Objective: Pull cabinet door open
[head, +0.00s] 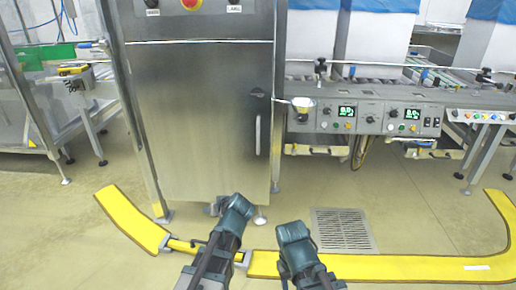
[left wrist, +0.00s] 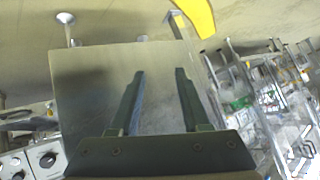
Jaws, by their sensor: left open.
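A tall stainless steel cabinet stands left of centre in the head view, with a flat closed door (head: 200,120). A slim upright handle (head: 257,135) is near the door's right edge, below a dark latch. In the left wrist view, a grey metal panel (left wrist: 90,85), seemingly the cabinet's, lies behind my left gripper (left wrist: 160,72). Its two dark fingers are apart with nothing between them. The handle is not seen in that view.
Yellow floor strips (head: 370,267) run in front of the cabinet, near a floor grate (head: 343,230). A control bench (head: 365,118) with dials and displays stands to the right. A metal-framed machine (head: 70,105) stands at the left. Open floor lies before the cabinet.

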